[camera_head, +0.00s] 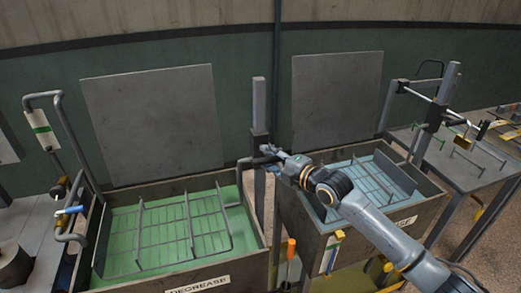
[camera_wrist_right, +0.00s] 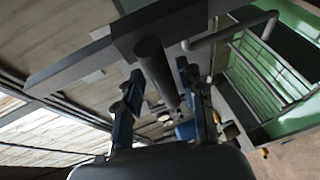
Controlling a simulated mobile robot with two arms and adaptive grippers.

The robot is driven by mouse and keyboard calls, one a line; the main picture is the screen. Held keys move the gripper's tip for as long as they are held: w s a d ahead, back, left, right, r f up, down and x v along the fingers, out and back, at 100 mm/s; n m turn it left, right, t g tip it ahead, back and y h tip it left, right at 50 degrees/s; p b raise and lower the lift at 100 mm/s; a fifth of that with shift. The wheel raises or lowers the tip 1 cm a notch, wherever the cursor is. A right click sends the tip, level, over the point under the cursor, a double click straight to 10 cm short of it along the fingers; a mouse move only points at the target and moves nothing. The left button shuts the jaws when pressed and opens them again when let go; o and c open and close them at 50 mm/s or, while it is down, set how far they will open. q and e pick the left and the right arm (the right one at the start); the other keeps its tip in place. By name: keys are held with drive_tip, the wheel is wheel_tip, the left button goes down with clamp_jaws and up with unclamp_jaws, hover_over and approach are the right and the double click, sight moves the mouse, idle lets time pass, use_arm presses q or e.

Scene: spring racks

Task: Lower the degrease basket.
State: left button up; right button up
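The degrease tank (camera_head: 205,283) holds green liquid and carries a label reading DEGREASE. The degrease basket (camera_head: 190,228), a grey wire rack, sits inside the tank at the green liquid; its exact depth is hard to tell. A bent arm joins it to a slide on the upright post (camera_head: 258,105) at the tank's right. My right gripper (camera_head: 266,155) is at this slide. In the right wrist view, its fingers (camera_wrist_right: 158,82) stand on either side of a dark round handle (camera_wrist_right: 153,62), with small gaps visible. The basket (camera_wrist_right: 265,75) shows at the right there. My left gripper is out of view.
A second tank (camera_head: 335,240) with pale blue liquid and its own basket stands at right, under my right arm. A table (camera_head: 465,170) with racks is farther right. Grey panels (camera_head: 150,120) stand behind. A bench with a blue-handled lever (camera_head: 70,211) is at left.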

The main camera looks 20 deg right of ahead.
drive_tip(key=shift+p+x, duration=0.35)
drive_tip(key=shift+x, duration=1.65)
drive_tip(key=shift+s, duration=0.1)
clamp_jaws()
